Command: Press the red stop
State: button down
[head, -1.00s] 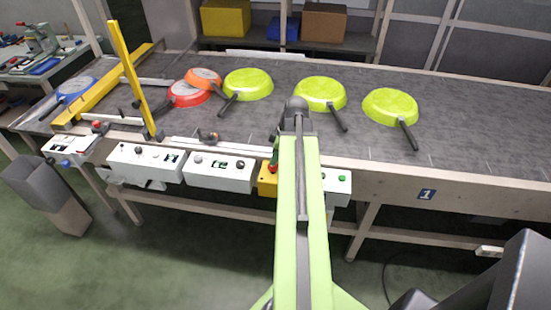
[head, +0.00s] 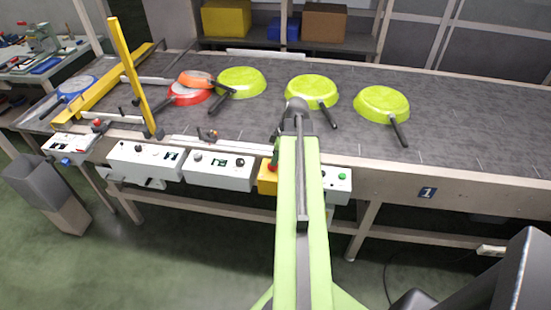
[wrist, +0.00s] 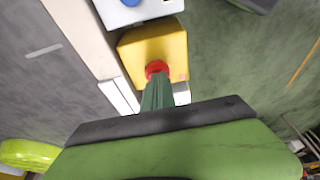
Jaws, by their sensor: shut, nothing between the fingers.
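The red stop (wrist: 156,67) is a round button on a yellow box (wrist: 150,46), which shows near the middle of the wrist view. My gripper (wrist: 158,84) is shut and empty, with its green fingertips overlapping the lower edge of the button in that view. I cannot tell whether they touch it. In the head view the yellow box (head: 266,178) is on the conveyor's front edge, partly hidden behind my arm. The button is almost wholly hidden there by my gripper and arm.
White control boxes (head: 220,170) line the conveyor front left of the yellow box; another with a green button (head: 342,176) stands right of it. Lime pans (head: 382,103) and red and orange pans (head: 190,92) lie on the belt (head: 450,130). A yellow bar (head: 130,75) rises at left.

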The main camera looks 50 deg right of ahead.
jog(key=w+p+v, duration=0.1)
jog(key=p+v, duration=1.2)
jog(key=shift+r, duration=0.35)
jog(key=shift+s+a, duration=0.1)
jog(key=shift+s, duration=0.05)
